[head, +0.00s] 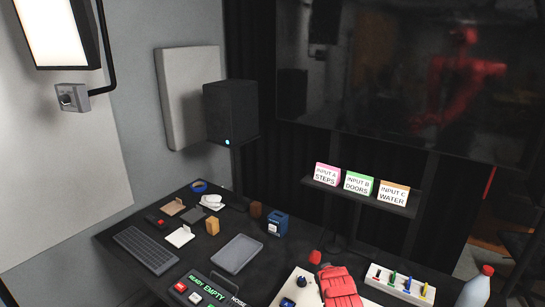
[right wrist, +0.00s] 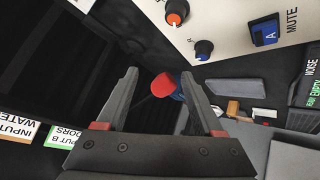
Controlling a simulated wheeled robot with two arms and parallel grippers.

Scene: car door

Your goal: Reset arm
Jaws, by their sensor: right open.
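My right gripper (right wrist: 172,75) shows in the right wrist view with its two dark fingers spread apart. A red-topped object (right wrist: 163,86) shows beyond the fingertips, between them in the picture; the fingers are not closed on it. A small red object (head: 315,257) also stands near the bottom of the head view. A ribbed red shape (head: 340,286) at the bottom of the head view seems to be part of my right arm; its fingers cannot be made out there. My left gripper is in neither view.
A pale panel (right wrist: 225,25) with an orange knob (right wrist: 175,12), a blue knob (right wrist: 203,49) and a blue button lies close by. Input cards (head: 359,184) stand on a shelf. A keyboard (head: 145,249), tray (head: 237,254) and speaker (head: 230,112) are left. A bottle (head: 476,287) stands right.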

